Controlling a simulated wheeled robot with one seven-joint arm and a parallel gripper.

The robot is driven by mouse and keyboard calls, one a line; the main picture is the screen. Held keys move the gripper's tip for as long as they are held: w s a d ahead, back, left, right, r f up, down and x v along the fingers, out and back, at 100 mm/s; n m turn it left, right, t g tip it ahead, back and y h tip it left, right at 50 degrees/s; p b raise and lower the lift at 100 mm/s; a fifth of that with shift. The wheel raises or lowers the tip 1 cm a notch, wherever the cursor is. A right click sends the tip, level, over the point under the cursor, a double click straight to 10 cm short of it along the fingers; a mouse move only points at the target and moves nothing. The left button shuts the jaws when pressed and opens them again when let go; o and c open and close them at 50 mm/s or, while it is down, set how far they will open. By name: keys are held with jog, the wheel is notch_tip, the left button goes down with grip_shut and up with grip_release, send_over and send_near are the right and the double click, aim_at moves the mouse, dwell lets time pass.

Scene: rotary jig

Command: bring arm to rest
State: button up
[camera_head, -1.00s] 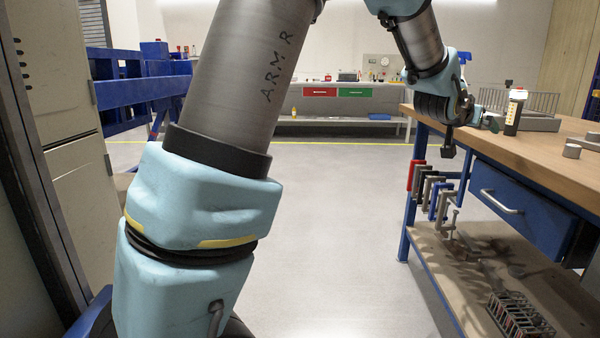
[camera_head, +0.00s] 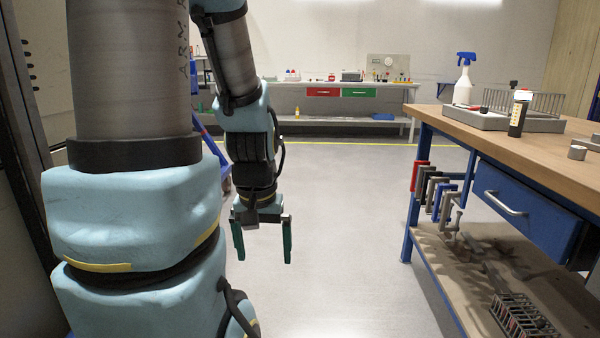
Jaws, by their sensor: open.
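My gripper (camera_head: 264,252) hangs pointing down in the middle left of the head view. Its two green fingers are spread wide apart with only floor showing between them. It is empty and touches nothing that I can see. It is well to the left of the workbench (camera_head: 545,152), over open floor.
Clamps (camera_head: 432,187) hang at the bench's left end. A far bench (camera_head: 300,103) stands at the back. The floor between is clear.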

notch_tip(320, 180, up, 25)
jog(key=p, duration=2.3)
jog(key=shift+w+d, duration=0.15)
jog(key=shift+w, duration=0.2)
